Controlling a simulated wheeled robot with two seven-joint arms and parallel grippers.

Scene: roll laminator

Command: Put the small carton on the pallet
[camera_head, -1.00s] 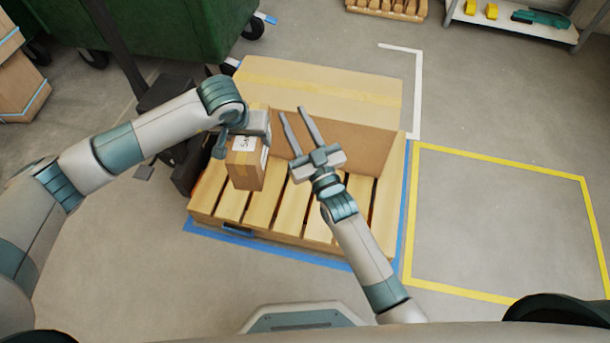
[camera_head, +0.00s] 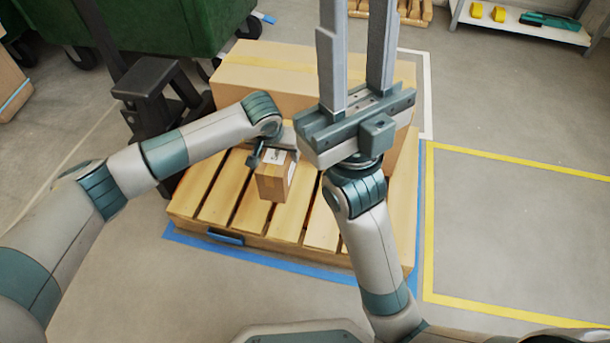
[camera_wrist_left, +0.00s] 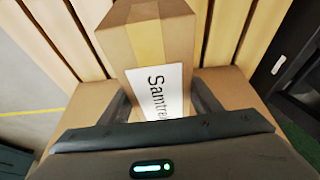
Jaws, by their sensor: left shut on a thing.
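The small carton (camera_head: 272,184) is a brown box with a tape strip and a white label. My left gripper (camera_head: 277,152) is shut on it, partly hidden in the head view. In the left wrist view the fingers (camera_wrist_left: 162,98) clasp the carton (camera_wrist_left: 145,43) on both sides of its label. The carton is upright over the slats of the wooden pallet (camera_head: 217,202); I cannot tell whether it touches them. My right gripper (camera_head: 356,45) is raised close to the head camera, with its fingers apart and nothing between them.
A large carton (camera_head: 285,79) lies along the back of the pallet, partly behind my right gripper. A pallet jack (camera_head: 147,95) and a green bin (camera_head: 165,25) stand at the back left. Yellow tape marks an empty floor area (camera_head: 520,235) on the right.

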